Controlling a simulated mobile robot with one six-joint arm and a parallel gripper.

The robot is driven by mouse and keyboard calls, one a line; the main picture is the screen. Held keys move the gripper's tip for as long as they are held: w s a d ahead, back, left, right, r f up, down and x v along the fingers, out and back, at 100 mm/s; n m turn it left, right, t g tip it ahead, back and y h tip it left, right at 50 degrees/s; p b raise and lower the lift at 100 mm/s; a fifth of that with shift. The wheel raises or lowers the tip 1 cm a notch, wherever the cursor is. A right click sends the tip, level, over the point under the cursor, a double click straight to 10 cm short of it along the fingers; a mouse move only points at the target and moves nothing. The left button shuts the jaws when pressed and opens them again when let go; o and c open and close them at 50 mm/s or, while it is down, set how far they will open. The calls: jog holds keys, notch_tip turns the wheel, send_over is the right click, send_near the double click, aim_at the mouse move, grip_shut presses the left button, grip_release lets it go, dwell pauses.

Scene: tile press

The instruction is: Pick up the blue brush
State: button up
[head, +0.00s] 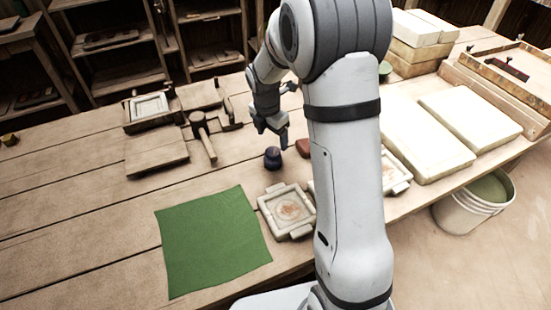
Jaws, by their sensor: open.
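A small rounded dark blue object (273,158), which looks like the blue brush, stands on the wooden table near the middle of the head view. My gripper (273,134) is just above and behind it in the picture, pointing down. The jaws are open. A gap seems to show between the gripper and the brush, but the exact distance is hard to tell. My own arm's large upright link hides the table to the right of the brush.
A reddish-brown block (303,147) sits right of the brush. A square plaster mould (288,211) and a green cloth (211,240) lie in front. A mallet (203,135) and wooden board (156,152) are left. Pale slabs (425,135) lie right, above a bucket (474,205).

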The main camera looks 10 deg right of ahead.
aim_at(273, 150)
jog(key=f, duration=0.8)
jog(key=shift+s+d+f, duration=0.1)
jog(key=shift+s+d, duration=0.05)
jog(key=shift+s, duration=0.05)
jog(key=c, duration=1.1)
